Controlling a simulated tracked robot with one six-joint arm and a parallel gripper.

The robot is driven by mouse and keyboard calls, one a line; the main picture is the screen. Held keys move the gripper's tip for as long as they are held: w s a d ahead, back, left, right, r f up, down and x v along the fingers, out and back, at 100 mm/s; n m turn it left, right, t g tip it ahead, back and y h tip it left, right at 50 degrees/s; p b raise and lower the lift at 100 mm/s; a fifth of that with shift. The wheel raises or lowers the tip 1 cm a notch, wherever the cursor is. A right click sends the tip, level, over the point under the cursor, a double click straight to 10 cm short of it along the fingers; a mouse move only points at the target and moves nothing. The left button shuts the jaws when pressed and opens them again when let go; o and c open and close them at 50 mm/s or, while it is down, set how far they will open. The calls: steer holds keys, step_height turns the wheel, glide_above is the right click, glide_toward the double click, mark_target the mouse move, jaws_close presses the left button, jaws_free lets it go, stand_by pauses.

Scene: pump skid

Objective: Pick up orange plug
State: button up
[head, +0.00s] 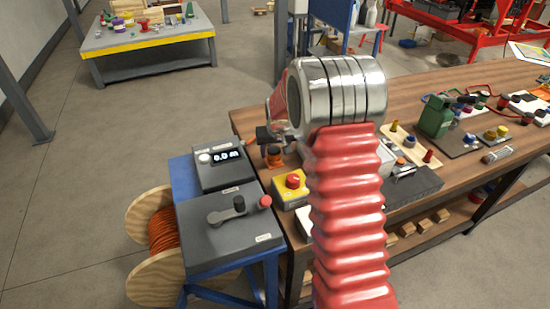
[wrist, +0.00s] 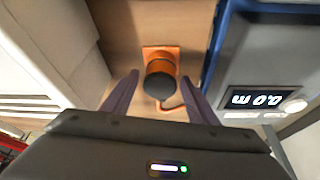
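The orange plug (wrist: 160,80) shows in the wrist view as a cylinder with a dark end, on or against an orange square plate (wrist: 160,50). An orange cord curves off to its right. In the head view the plug (head: 273,158) is at the near left corner of the wooden bench, just below my gripper (head: 264,138). In the wrist view my gripper (wrist: 160,88) is open, one finger on each side of the plug with gaps between. I cannot tell whether the fingertips reach down to its level.
A grey box with a lit display (head: 220,165) stands close left of the plug; its display (wrist: 262,99) fills the wrist view's right. A yellow box with a red button (head: 292,188) sits in front. A pale box-like surface (wrist: 45,50) is at the wrist view's left.

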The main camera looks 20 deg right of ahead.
mark_target(274, 149)
steer(key=c, duration=1.1)
step_height(274, 149, up, 10)
steer(key=shift+r, duration=0.1)
stand_by(0.6)
steer(key=s+a+r+n, duration=0.1)
steer(key=s+a+n, duration=0.1)
steer(key=s+a, duration=0.4)
steer(key=shift+s+a+y, duration=0.2)
steer(key=shift+s+y, duration=0.05)
steer(key=shift+y, duration=0.15)
steer(key=shift+s, duration=0.1)
